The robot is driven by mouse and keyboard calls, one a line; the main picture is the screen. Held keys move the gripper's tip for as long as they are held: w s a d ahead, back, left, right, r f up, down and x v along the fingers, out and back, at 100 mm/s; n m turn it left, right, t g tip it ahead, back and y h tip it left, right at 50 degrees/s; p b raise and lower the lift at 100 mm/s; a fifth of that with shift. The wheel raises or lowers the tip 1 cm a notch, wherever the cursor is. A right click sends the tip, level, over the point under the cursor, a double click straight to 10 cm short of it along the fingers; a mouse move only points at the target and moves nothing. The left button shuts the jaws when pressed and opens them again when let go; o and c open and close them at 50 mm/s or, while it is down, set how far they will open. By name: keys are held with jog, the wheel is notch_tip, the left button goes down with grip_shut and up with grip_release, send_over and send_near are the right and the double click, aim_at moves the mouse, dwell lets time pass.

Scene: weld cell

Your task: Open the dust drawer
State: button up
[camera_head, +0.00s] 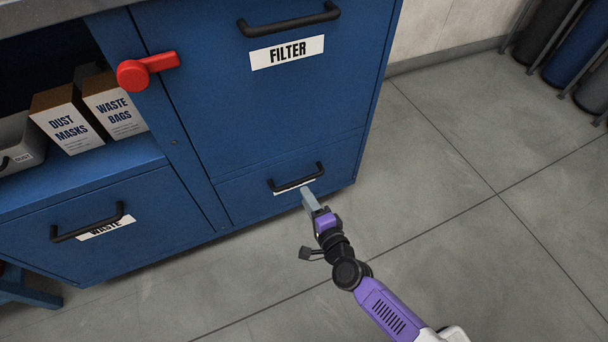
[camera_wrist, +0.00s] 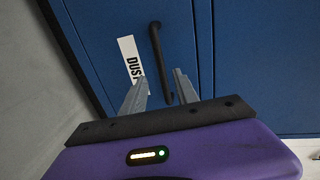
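The dust drawer (camera_head: 338,165) is the low blue front at the right of the cabinet, under the filter door, and it looks shut. Its black bar handle (camera_head: 297,178) runs across the front above a white label, which the wrist view shows as reading "DUST" (camera_wrist: 132,62). My gripper (camera_head: 309,196) is just in front of the drawer, by the handle's lower edge. In the wrist view my gripper (camera_wrist: 161,82) has its two grey fingers apart, with the near end of the handle (camera_wrist: 160,60) showing between them. I cannot tell whether a finger touches the handle.
The filter door (camera_head: 270,100) with its black handle is above, and a red lever (camera_head: 148,69) is at its left. The waste drawer (camera_head: 150,228) is at the left, below a shelf with boxes (camera_head: 66,120). Cylinders (camera_head: 575,50) stand far right. The floor (camera_head: 480,240) in front is clear.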

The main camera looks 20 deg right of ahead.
aim_at(297, 181)
jog(key=shift+b+x, duration=2.4)
jog(key=shift+x, duration=1.45)
jog(key=shift+r, duration=0.1)
grip_shut()
